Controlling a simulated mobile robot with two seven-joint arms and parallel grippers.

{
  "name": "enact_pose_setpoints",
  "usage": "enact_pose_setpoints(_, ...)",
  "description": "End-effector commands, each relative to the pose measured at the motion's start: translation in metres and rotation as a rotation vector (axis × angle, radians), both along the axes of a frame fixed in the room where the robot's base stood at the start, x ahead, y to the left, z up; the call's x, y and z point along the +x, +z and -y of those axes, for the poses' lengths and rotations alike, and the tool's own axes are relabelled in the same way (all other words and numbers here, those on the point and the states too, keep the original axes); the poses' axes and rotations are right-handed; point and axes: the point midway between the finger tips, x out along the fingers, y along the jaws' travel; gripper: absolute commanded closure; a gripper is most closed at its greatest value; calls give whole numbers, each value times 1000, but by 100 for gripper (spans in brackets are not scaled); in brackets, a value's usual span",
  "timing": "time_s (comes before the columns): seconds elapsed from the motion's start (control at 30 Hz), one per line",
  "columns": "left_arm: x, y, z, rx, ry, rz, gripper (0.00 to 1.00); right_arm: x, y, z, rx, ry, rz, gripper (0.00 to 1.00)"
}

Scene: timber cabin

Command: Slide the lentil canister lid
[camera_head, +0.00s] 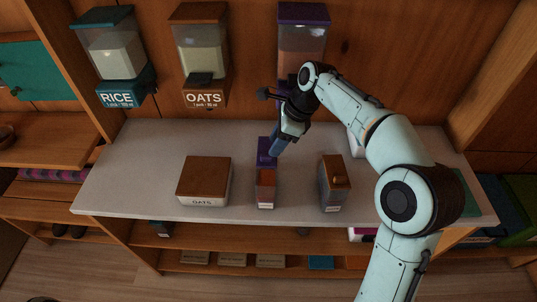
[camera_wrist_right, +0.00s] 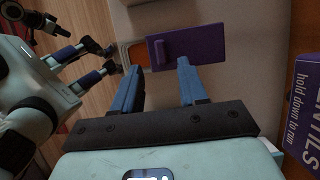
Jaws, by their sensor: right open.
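The lentil canister (camera_head: 265,190) stands mid-counter, a small see-through box with reddish contents and a white front label. Its flat purple lid (camera_head: 266,152) lies toward the back, off the front of the opening. In the right wrist view the lid (camera_wrist_right: 205,46) shows a raised grip bar, and part of the orange opening (camera_wrist_right: 138,54) shows beside it. My right gripper (camera_head: 274,154) is open above the lid, its fingertips (camera_wrist_right: 160,64) on either side of the bar's line; contact cannot be told.
An oats box (camera_head: 204,181) with a wooden lid stands left of the canister, and another lidded canister (camera_head: 333,183) stands to its right. Rice (camera_head: 111,50), oats (camera_head: 200,45) and purple lentil (camera_head: 302,40) dispensers hang behind. The counter's left end (camera_head: 135,170) is clear.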

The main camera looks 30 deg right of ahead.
Motion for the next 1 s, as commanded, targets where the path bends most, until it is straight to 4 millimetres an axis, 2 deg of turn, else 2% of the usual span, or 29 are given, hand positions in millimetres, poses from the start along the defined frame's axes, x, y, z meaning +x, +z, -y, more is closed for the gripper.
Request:
enact_pose_setpoints(0.03, -2, -4, 0, 0, 0, -2, 100, 1, -12, -4, 1, 1, -3, 57)
enact_pose_setpoints(0.1, -4, -7, 0, 0, 0, -4, 100, 4, -24, -8, 2, 0, -3, 57)
enact_pose_setpoints(0.3, -6, -11, 0, 0, 0, -7, 100, 10, -44, -16, 1, -1, 1, 57)
enact_pose_setpoints(0.7, -6, -11, 0, 0, 0, -7, 100, 11, -50, -18, 0, -1, 2, 57)
enact_pose_setpoints(0.83, -6, -11, 0, 0, 0, -7, 100, 11, -50, -18, 0, -1, 2, 100)
enact_pose_setpoints(1.0, -6, -11, 0, 0, 0, -7, 100, 11, -49, -18, 0, -1, 2, 100)
